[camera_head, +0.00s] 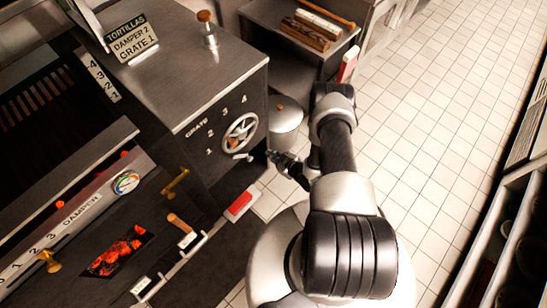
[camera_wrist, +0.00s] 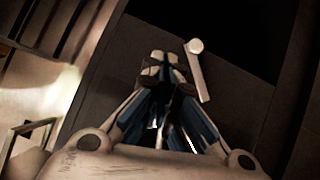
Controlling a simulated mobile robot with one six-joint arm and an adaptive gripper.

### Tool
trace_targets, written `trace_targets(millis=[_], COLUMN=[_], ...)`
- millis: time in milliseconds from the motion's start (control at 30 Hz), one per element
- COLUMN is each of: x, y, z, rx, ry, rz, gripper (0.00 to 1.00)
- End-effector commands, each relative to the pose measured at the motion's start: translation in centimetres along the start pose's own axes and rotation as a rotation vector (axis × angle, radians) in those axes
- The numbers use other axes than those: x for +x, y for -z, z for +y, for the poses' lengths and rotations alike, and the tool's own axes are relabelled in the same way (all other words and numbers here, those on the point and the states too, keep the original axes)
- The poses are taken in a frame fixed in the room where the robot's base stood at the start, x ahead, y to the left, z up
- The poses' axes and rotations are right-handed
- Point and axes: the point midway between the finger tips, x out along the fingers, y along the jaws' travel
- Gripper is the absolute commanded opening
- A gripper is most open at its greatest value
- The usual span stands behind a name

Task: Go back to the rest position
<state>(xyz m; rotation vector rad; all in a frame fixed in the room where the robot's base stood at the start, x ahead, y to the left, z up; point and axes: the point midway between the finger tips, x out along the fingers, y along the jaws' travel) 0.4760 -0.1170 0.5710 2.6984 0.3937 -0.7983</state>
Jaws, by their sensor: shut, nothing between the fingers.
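My gripper (camera_head: 273,157) is at the end of my arm, low beside the dark front of the grill cabinet, just right of and below the grate handwheel (camera_head: 239,133). In the wrist view my gripper (camera_wrist: 165,62) has its fingertips together with nothing between them. A pale bar with a round end (camera_wrist: 197,48) shows just right of the fingertips in the wrist view. It looks apart from them, though depth is hard to judge. My arm is bent and reaches away from my body.
A lidded metal pot (camera_head: 286,116) stands behind the gripper. A side counter (camera_head: 290,14) holds wooden pieces. Glowing coals (camera_head: 118,251) show in an opening at lower left. Shelving (camera_head: 500,225) lines the right edge. The tiled floor (camera_head: 430,110) between is clear.

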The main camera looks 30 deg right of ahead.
Motion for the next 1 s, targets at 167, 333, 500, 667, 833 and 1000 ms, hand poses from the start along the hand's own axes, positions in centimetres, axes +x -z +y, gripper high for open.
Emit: trace_targets(millis=[167, 333, 500, 667, 833, 1000], x=[0.0, 0.0, 0.2, 0.1, -1.8, -5.6], y=[0.0, 0.0, 1.9, 7.6, 15.2, 22.9], z=[0.0, 0.0, 2.0, 6.7, 11.2, 13.8], rx=[0.000, 0.000, -0.018, -0.053, -0.067, -0.054], ry=[0.000, 0.000, -0.008, -0.026, -0.061, -0.106], rz=[0.000, 0.000, -0.021, -0.097, -0.200, -0.285], gripper=[0.00, 0.00, 0.00, 0.00, 0.00, 0.00])
